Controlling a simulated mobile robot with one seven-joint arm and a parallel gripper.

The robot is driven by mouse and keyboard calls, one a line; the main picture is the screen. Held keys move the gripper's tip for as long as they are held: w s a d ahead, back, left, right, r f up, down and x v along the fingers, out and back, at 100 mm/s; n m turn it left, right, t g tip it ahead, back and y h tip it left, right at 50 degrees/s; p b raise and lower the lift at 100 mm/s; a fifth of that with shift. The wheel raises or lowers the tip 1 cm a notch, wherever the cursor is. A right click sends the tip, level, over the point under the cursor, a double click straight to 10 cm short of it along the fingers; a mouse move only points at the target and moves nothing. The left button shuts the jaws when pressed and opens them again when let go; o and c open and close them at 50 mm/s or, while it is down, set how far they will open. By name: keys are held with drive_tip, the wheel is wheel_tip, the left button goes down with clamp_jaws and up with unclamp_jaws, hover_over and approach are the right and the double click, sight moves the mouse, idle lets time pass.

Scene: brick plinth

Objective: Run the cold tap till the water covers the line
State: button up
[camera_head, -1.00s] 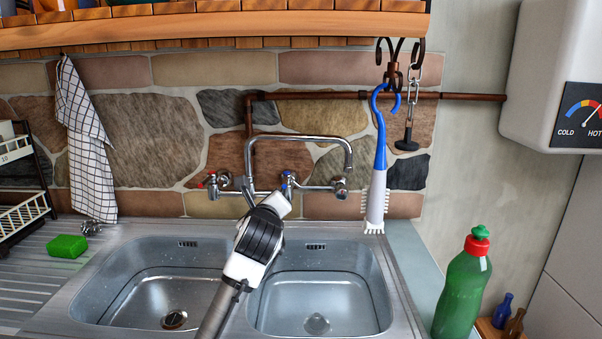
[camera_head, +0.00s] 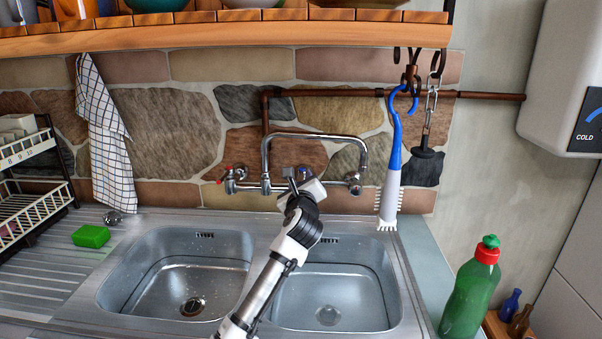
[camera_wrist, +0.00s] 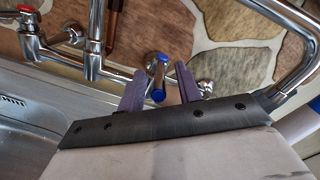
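The cold tap (camera_wrist: 163,58) has a blue-marked handle and sits on the wall mixer. In the head view, my gripper (camera_head: 304,181) covers most of it. In the wrist view, my gripper (camera_wrist: 159,70) is open, its two fingers on either side of the blue handle with gaps showing. The chrome spout (camera_head: 312,136) arches to the right, its outlet above the right basin (camera_head: 350,305). No stream shows below the outlet. A dark line (camera_head: 345,266) runs around the lower basin wall. I cannot tell whether there is water in the basin. A grey round piece (camera_head: 328,315) covers its drain.
The red-marked hot tap (camera_head: 228,178) is left of the cold one. A blue-and-white brush (camera_head: 393,170) and a plug on a chain (camera_head: 428,160) hang right. The left basin (camera_head: 190,280) is empty. A green bottle (camera_head: 470,295) stands at the right.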

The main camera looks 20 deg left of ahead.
drive_tip(key=shift+x, duration=1)
clamp_jaws()
